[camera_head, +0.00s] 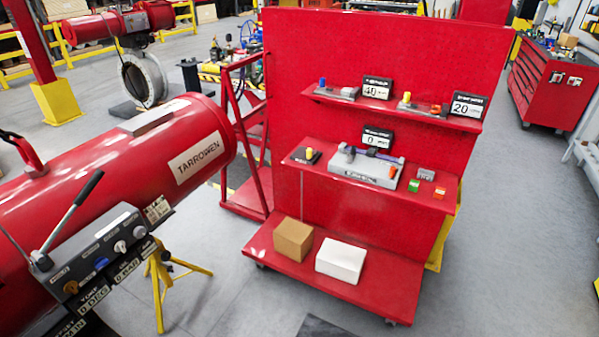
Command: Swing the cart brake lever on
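A red cart (350,225) with a tall back panel, two shelves and a low base deck stands in the middle of the head view. A caster shows under the deck's front right corner. I cannot make out a brake lever on the cart for certain. A lever with a black grip (80,200) rises tilted from a dark control box (105,250) at the lower left, apart from the cart. Neither of my grippers is in view.
A large red cylinder (110,165) fills the left, with a yellow stand (158,285) below. A brown box (293,239) and a white box (340,260) sit on the cart's deck. Small devices line its shelves. Grey floor is clear at right, before a red tool cabinet (545,85).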

